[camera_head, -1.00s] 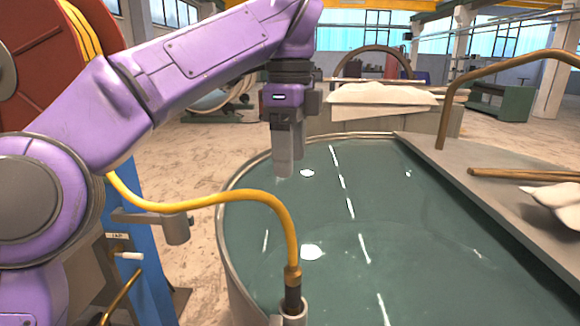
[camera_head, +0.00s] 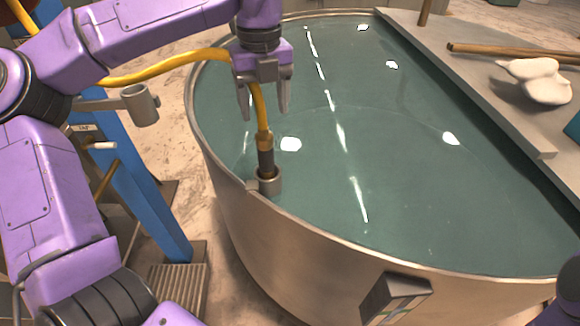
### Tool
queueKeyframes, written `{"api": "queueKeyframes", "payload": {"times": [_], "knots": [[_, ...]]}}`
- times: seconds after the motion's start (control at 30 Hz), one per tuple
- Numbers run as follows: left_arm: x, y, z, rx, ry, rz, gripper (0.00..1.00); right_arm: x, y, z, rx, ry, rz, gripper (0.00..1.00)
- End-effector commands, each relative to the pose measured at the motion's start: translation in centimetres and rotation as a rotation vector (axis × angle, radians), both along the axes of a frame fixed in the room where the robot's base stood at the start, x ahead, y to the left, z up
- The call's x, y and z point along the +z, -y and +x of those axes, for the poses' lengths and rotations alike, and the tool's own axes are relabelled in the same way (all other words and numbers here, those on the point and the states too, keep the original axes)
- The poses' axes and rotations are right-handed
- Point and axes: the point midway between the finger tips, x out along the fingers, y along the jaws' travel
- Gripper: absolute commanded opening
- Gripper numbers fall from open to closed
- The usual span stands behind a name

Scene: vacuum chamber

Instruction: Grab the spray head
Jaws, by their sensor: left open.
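The spray head (camera_head: 266,158) is a dark nozzle with a brass collar on the end of a yellow hose (camera_head: 170,66). It stands upright in a grey holder (camera_head: 266,184) on the near left rim of the vat. My left gripper (camera_head: 263,112) points down with its fingers open. In the picture the hose passes between the two fingers, just above the brass collar. I cannot tell whether the fingers touch the hose. Part of my right arm shows at the lower right edge, and its gripper is out of view.
A large round metal vat (camera_head: 320,250) of greenish liquid fills the middle. A grey ledge (camera_head: 470,85) with a wooden pole (camera_head: 510,53) and a white lump (camera_head: 540,80) lies at right. A blue post (camera_head: 135,180) with a grey bracket cup (camera_head: 140,104) stands at left.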

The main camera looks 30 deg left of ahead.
Motion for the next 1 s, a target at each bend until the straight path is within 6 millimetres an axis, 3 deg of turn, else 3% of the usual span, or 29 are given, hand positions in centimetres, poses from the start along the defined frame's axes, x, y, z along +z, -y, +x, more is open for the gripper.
{"api": "queueKeyframes", "payload": {"times": [0.33, 0.6, 0.9, 1.0], "knots": [[-5.0, -0.1, 0.2, -0.021, 0.004, -0.003, 0.66, 0.8, 0.0, 0.1, 0.000, 0.001, 0.000, 0.43], [-9.3, 0.2, -0.2, -0.021, 0.004, -0.003, 0.66, 2.6, 0.0, 0.0, 0.000, 0.001, 0.000, 0.43], [-10.4, 0.1, -0.2, -0.019, 0.008, -0.003, 0.66, 2.6, 0.0, 0.0, 0.000, 0.001, 0.000, 0.43], [-10.4, 0.1, -0.2, -0.019, 0.007, -0.002, 0.33, 2.6, 0.0, 0.0, 0.000, 0.001, 0.000, 0.43]]}}
